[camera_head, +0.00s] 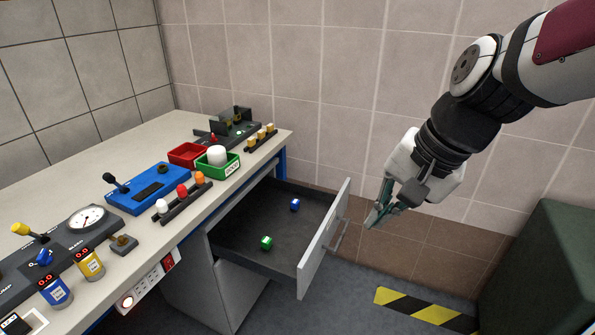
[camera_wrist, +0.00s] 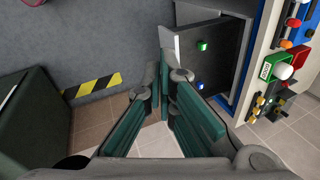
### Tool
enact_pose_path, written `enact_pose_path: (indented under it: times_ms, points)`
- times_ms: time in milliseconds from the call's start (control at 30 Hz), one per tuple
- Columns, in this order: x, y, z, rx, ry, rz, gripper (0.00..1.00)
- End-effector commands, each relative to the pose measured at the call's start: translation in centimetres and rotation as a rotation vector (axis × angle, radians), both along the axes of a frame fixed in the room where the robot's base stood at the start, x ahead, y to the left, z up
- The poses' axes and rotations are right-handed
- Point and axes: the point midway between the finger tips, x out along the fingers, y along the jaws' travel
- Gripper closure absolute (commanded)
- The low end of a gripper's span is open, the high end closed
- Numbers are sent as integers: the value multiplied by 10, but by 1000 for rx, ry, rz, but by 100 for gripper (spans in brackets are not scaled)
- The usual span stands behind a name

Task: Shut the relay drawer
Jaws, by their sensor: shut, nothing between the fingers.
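The relay drawer (camera_head: 285,222) is pulled open from the cabinet under the desk. Its pale front panel (camera_head: 324,238) faces right and carries a bar handle (camera_head: 341,236). A green cube (camera_head: 266,242) and a blue cube (camera_head: 295,204) lie in the drawer. My gripper (camera_head: 373,220) is shut and empty, outside the drawer, a little to the right of the front panel and handle. In the wrist view, the drawer (camera_wrist: 212,60) shows just beyond the fingertips (camera_wrist: 160,78). I cannot tell whether the fingers touch the handle.
The desk (camera_head: 75,160) carries a red bin (camera_head: 187,153), a green bin (camera_head: 231,166), a blue joystick box (camera_head: 150,188) and several controls. A dark green box (camera_head: 545,265) stands at the right. A yellow-black strip (camera_head: 425,309) marks the floor. Open space lies right of the drawer.

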Motion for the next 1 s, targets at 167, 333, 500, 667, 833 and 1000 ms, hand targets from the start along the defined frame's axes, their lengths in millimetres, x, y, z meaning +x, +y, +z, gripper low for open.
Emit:
enact_pose_path:
  times_ms: [167, 333, 500, 667, 833, 1000]
  points:
    - [65, -1, -57, 141, 130, -277, 100]
    - [120, -8, -116, 243, 246, -556, 100]
    - [169, -22, -187, 314, 352, -841, 100]
    - [202, -38, -254, 353, 427, -1089, 100]
    - [220, -51, -300, 372, 467, -1257, 100]
    - [226, -54, -316, 377, 479, -1315, 100]
